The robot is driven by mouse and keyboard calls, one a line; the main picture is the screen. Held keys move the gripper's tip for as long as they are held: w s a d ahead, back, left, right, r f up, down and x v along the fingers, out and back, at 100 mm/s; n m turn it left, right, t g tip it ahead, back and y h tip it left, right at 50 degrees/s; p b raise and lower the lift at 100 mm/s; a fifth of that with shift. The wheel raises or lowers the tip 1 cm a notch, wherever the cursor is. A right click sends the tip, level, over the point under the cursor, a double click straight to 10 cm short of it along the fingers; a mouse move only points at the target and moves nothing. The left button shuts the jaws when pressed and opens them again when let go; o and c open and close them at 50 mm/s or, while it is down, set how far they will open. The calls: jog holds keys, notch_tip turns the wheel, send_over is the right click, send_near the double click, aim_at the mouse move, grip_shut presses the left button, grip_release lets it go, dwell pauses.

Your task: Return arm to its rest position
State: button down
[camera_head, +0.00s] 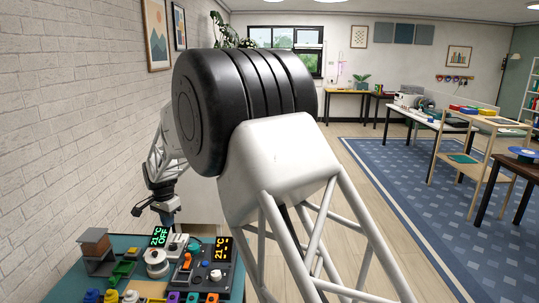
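My arm fills the middle of the view, with a large black ribbed joint and a white link with open struts in front. Farther back at the left, my dark wrist points down beside the brick wall. My gripper (168,218) is at its lower end, above the back edge of the teal-topped table (68,280). The gripper is small and dark here, so its fingers cannot be told apart. No held object can be made out. Part of my arm hides the right side of the table.
A blue rug (400,180) and wooden desks (475,150) lie to the right. Open floor lies between.

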jog(key=s+d+r+n, duration=0.1)
jog(key=s+d+r, duration=0.45)
jog(key=d, duration=0.65)
jog(key=s+d+r+n+t, duration=0.1)
jog(key=s+d+r, duration=0.45)
jog(key=d, duration=0.55)
jog(key=s+d+r, duration=0.5)
jog(key=d+r, duration=0.1)
jog(key=d, duration=0.6)
jog(key=s+d+f+n, duration=0.1)
jog(key=s+d, duration=0.5)
jog(key=s, duration=0.4)
jog(key=s+d+f+n+t, duration=0.1)
jog(key=s+d, duration=0.5)
jog(key=s, duration=0.4)
jog(key=s+d+f+n, duration=0.1)
jog(key=s+d, duration=0.6)
jog(key=s, duration=0.3)
jog(key=shift+s+f, duration=0.15)
jog(key=shift+s, duration=0.2)
jog(key=c, duration=1.8)
grip_release()
jog(key=o, duration=1.8)
jog(key=shift+w, duration=0.1)
